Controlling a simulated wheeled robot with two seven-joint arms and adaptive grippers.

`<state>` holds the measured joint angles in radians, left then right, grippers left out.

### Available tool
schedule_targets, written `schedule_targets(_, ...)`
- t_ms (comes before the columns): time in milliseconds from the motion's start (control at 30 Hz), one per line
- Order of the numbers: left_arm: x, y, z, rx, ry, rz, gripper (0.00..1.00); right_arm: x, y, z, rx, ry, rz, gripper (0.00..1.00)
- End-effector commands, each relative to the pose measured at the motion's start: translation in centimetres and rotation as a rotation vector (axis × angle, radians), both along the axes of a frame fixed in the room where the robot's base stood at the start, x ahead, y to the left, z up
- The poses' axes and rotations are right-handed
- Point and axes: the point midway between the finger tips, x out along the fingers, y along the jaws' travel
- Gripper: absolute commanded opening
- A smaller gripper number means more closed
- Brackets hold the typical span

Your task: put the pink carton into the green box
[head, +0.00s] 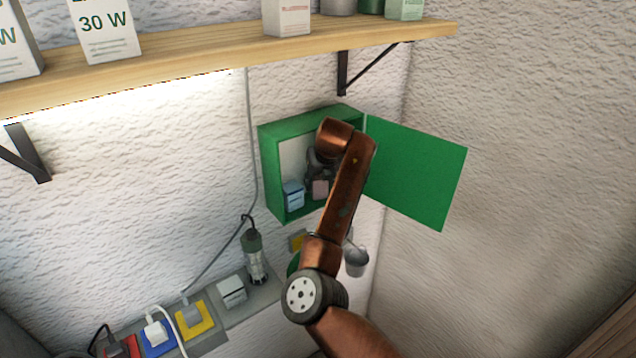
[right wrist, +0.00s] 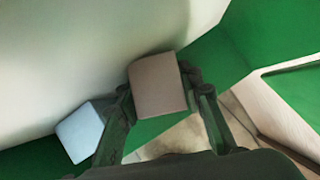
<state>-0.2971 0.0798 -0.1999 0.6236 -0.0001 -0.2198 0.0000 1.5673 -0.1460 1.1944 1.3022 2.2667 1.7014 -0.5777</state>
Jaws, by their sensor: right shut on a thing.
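The green box (head: 272,172) hangs on the wall below the shelf, with its door (head: 415,172) swung open to the right. My right gripper (head: 318,180) reaches into the box, partly hidden by my own arm. It is shut on the pink carton (head: 320,188), which shows between the fingers in the right wrist view (right wrist: 158,86). The carton is inside the box, near its floor; I cannot tell whether it touches the floor. My left gripper is not in view.
A light blue carton (head: 293,195) stands in the box, left of the pink one. A wooden shelf (head: 200,58) with cartons runs above. Below are a ledge with coloured sockets (head: 195,318), a lamp (head: 254,258) and a small metal bucket (head: 356,260).

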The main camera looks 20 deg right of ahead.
Motion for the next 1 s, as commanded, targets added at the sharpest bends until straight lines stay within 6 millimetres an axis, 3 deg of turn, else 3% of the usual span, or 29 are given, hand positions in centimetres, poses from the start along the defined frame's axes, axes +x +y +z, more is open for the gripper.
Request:
schedule_targets(200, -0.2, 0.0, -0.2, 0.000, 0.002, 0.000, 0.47, 0.0, 0.0, -0.3, 0.000, 0.000, 0.000, 0.10)
schedule_targets(233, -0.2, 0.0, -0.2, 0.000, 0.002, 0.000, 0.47, 0.0, 0.0, -0.3, 0.000, 0.001, 0.000, 0.35)
schedule_targets(333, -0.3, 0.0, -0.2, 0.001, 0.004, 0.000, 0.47, 0.0, 0.0, -0.2, 0.000, 0.001, 0.000, 0.41)
schedule_targets(600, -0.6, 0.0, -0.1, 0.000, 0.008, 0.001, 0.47, 0.0, 0.0, -0.1, 0.000, 0.000, 0.000, 0.41)
schedule_targets(767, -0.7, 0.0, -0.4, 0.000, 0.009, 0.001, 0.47, -0.5, 0.0, 1.0, -0.001, -0.003, -0.001, 0.41)
schedule_targets(1000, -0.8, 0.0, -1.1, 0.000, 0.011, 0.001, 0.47, -3.9, 0.1, 0.9, 0.001, -0.001, -0.002, 0.41)
